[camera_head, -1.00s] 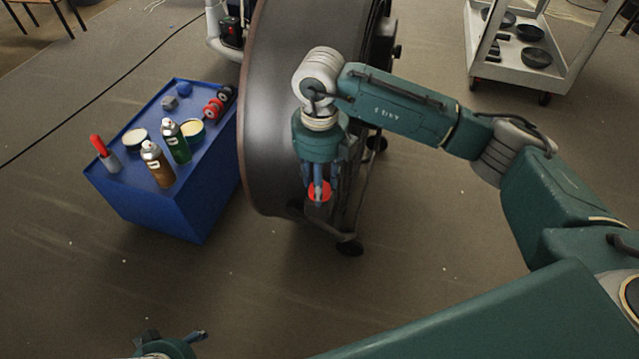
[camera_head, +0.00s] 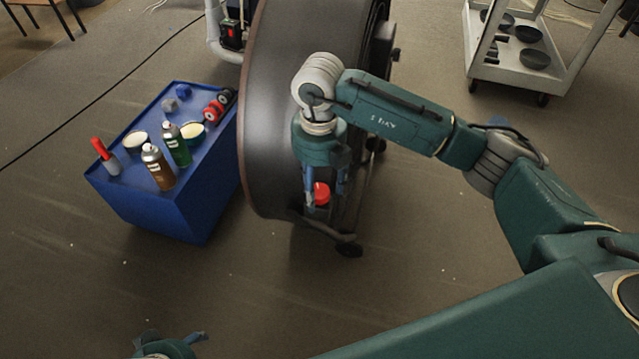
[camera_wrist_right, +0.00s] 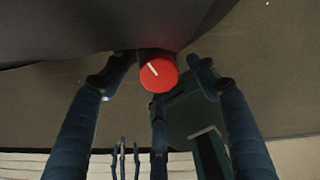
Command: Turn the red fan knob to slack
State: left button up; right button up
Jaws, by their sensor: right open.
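The red fan knob (camera_head: 321,193) is on the lower side of the large dark round fan (camera_head: 285,100). In the right wrist view the knob (camera_wrist_right: 158,75) is a red disc with a white pointer line tilted toward the upper left. My right gripper (camera_head: 325,203) is open, with its fingers on either side of the knob; in the right wrist view the fingertips (camera_wrist_right: 155,75) stand apart from it, with gaps. My left gripper (camera_head: 175,342) is at the bottom edge of the head view, mostly cut off.
A blue box (camera_head: 160,210) left of the fan carries spray cans, tins and small items. A white cart (camera_head: 510,75) with dark pans stands at the upper right. A black cable crosses the floor at left. The floor in front is clear.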

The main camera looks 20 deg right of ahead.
aim_at(319, 191)
notch_tip(319, 191, up, 11)
jog(key=p, duration=0.1)
jog(key=shift+f, duration=0.15)
jog(key=shift+w, duration=0.1)
dwell(0.4)
